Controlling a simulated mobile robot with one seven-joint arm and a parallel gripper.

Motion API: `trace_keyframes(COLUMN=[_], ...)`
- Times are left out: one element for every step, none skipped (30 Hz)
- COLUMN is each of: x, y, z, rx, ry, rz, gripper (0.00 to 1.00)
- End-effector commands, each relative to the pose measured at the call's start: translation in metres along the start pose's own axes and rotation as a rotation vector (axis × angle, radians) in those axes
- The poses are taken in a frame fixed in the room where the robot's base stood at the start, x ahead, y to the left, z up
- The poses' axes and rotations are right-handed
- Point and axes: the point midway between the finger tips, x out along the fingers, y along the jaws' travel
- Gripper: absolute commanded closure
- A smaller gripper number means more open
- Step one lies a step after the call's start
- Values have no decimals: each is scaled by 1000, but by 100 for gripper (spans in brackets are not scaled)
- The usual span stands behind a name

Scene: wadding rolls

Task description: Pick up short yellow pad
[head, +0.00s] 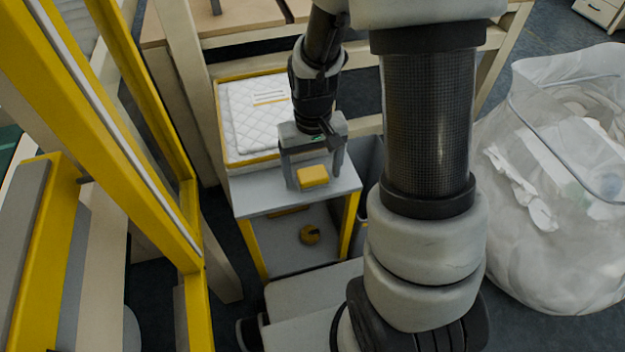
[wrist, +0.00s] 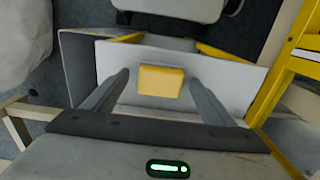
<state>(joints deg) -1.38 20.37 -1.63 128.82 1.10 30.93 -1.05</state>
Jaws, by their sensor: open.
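The short yellow pad (head: 313,176) lies on the grey-white top of a small stand (head: 258,195) in the head view. In the wrist view the pad (wrist: 161,81) sits between the two fingers, with a gap on each side. My gripper (head: 313,184) is open over the stand, its fingers either side of the pad in the picture. The wrist view also shows my gripper (wrist: 158,85) with its fingers apart and nothing held. I cannot tell how far the fingertips are above the stand top.
A yellow-edged tray (head: 221,125) with white quilted pads (head: 262,110) stands behind the stand. A yellow frame (head: 110,130) rises at the left. A large clear bag (head: 550,180) of white scraps is at the right.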

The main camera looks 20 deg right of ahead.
Motion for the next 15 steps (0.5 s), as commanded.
trace_keyframes(x=[3, 2, 2, 2, 1, 1, 1, 1, 1, 1, 1, 1, 1, 1, 1], y=[0, 0, 0, 0, 0, 0, 0, 0, 0, 0, 0, 0, 0, 0, 0], z=[0, 0, -1, -1, -1, -1, -1, -1, -1, -1, -1, -1, -1, -1, -1], rx=[0, 0, 0, 0, -1, -1, -1, -1, -1, -1, -1, -1, -1, -1, -1], ry=[1, 2, 2, 2, 2, 2, 2, 2, 2, 2, 2, 2, 2, 2, 2], rz=[0, 0, 0, 0, 0, 0, 0, 0, 0, 0, 0, 0, 0, 0, 0], gripper=[22, 22, 22, 22, 22, 22, 25, 30, 37, 42, 47, 54, 59, 64, 70])
